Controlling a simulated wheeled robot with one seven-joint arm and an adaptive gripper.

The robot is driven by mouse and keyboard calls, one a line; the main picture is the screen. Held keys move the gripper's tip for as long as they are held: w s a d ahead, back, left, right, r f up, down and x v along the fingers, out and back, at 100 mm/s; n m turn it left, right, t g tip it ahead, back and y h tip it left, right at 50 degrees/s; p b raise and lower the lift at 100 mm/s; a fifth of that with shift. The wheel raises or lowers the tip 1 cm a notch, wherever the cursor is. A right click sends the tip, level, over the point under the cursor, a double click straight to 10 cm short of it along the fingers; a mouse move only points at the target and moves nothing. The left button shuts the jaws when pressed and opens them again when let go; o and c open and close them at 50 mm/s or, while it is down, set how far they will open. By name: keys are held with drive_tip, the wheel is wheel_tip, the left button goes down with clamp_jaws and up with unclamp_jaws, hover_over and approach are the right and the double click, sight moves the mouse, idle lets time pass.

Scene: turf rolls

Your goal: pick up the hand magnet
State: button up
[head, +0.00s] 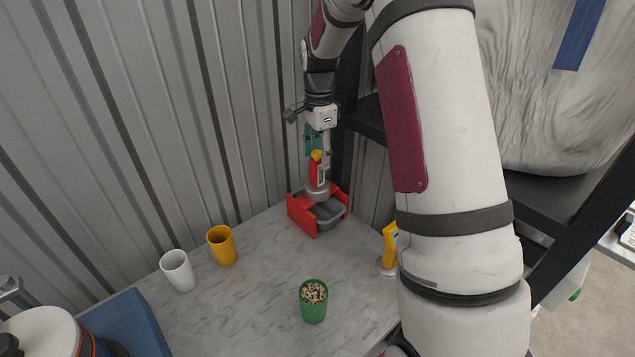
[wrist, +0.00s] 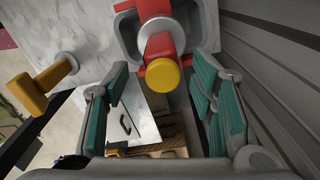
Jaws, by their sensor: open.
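The hand magnet (head: 314,174), as I take it, has a red handle, a yellow knob on top and a grey round base. It stands upright at the red-and-grey tray (head: 301,216) by the corrugated wall. In the wrist view the hand magnet (wrist: 161,46) shows at top centre, its yellow knob towards me. My gripper (head: 318,146) is right above it, pointing down. In the wrist view my teal-padded gripper (wrist: 162,88) is open, with a finger on each side of the knob. I cannot tell whether a pad touches it.
A yellow-handled tool (head: 390,245) with a grey round base stands to the right; it also shows in the wrist view (wrist: 30,95). A white cup (head: 178,271), an orange cup (head: 222,246) and a filled green cup (head: 313,302) stand on the marble table (head: 255,300). A dark shelf frame rises at right.

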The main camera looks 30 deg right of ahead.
sight(317, 159)
drive_tip(key=shift+w+a+f+p, duration=0.1)
drive_tip(key=shift+f+p, duration=0.15)
drive_tip(key=shift+f, duration=0.85)
drive_tip(key=shift+w+a+f+p, duration=0.1)
drive_tip(key=shift+f+p, duration=0.15)
drive_tip(key=shift+f, duration=0.8)
clamp_jaws()
